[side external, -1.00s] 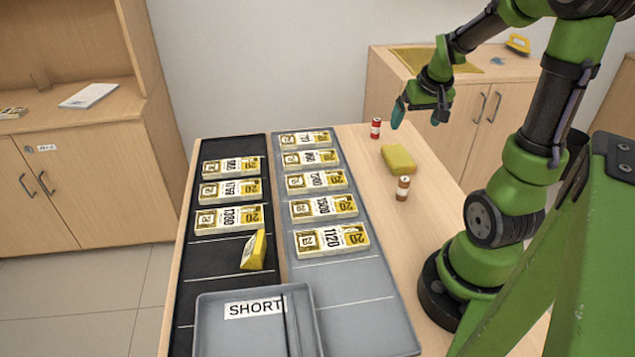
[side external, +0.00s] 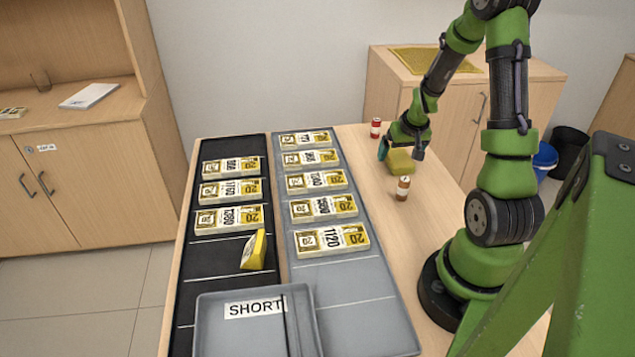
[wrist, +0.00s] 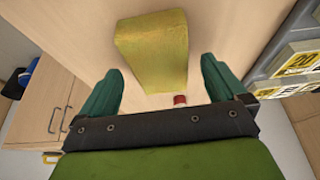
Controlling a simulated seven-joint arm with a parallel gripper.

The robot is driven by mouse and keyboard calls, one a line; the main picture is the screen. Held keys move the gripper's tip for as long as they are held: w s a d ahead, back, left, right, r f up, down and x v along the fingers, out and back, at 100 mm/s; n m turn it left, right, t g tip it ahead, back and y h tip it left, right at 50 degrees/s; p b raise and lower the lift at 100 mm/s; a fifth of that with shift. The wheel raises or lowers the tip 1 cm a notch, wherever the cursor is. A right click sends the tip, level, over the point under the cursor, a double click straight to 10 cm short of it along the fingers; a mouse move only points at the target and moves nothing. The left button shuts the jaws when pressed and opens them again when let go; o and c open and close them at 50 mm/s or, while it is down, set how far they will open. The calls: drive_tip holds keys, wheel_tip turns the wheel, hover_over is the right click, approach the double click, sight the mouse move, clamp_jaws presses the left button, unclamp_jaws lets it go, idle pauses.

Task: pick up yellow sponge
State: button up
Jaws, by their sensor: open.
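The yellow sponge (side external: 401,162) lies on the wooden counter, right of the grey strip of banknote bundles. My gripper (side external: 401,150) is down at the sponge's far side in the side view. In the wrist view the sponge (wrist: 153,50) sits ahead of and between the two green fingers of my gripper (wrist: 160,83), which are spread wider than it. A gap shows on each side of the sponge, and I see no finger touching it. The gripper partly hides the sponge's far part in the side view.
A brown-labelled cylinder (side external: 403,188) stands close in front of the sponge. A red cylinder (side external: 375,128) stands behind, near my gripper. Banknote bundles (side external: 320,181) lie in rows on the grey strip and black strip (side external: 205,260). A grey SHORT tray (side external: 215,325) is at the front.

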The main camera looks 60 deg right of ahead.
drive_tip(key=shift+w+d+f, duration=0.1)
drive_tip(key=shift+w+f, duration=0.05)
drive_tip(key=shift+f, duration=0.25)
drive_tip(key=c, duration=1.1)
